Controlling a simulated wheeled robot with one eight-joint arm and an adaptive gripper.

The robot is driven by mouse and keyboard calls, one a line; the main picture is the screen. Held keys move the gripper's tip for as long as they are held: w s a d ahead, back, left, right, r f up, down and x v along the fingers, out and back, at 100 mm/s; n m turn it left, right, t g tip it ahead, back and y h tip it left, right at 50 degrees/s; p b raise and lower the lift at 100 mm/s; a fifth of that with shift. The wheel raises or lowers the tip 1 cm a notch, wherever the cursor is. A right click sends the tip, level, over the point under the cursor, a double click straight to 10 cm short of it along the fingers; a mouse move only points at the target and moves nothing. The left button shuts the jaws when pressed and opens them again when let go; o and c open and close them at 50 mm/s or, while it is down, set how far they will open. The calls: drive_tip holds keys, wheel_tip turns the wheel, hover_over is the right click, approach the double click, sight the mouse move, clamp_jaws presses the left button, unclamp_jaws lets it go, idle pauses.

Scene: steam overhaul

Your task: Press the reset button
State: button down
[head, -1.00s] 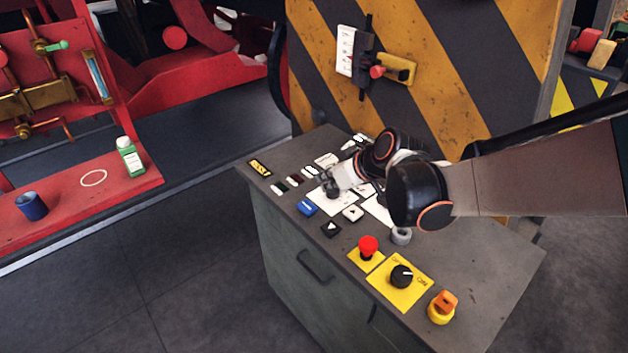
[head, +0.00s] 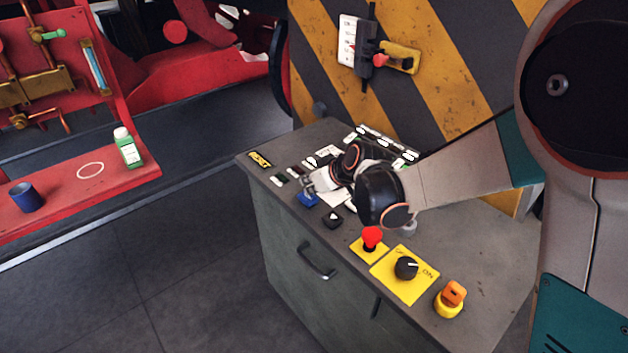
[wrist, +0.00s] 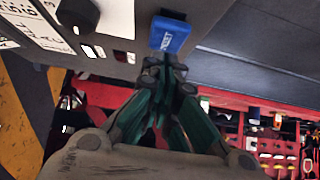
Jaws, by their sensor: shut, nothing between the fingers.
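The reset button is a blue block (head: 308,199) with white lettering, on the front edge of the grey console top (head: 470,240). In the wrist view the blue button (wrist: 170,35) shows at top centre, its lettering seen sideways. My gripper (head: 307,184) is shut and empty, pointing down at the console's front left, right by the button. In the wrist view its closed fingertips (wrist: 165,66) end just short of the button's near edge in the picture. I cannot tell whether they touch it. The gripper hides part of the panel behind it.
A black arrow button (head: 333,219), a red mushroom button (head: 372,238), a black rotary knob (head: 406,268) on a yellow plate and an orange switch (head: 452,294) stand along the console front. A striped panel (head: 460,70) rises behind. A green bottle (head: 127,147) stands on a red bench.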

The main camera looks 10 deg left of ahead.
drive_tip(key=shift+f, duration=0.6)
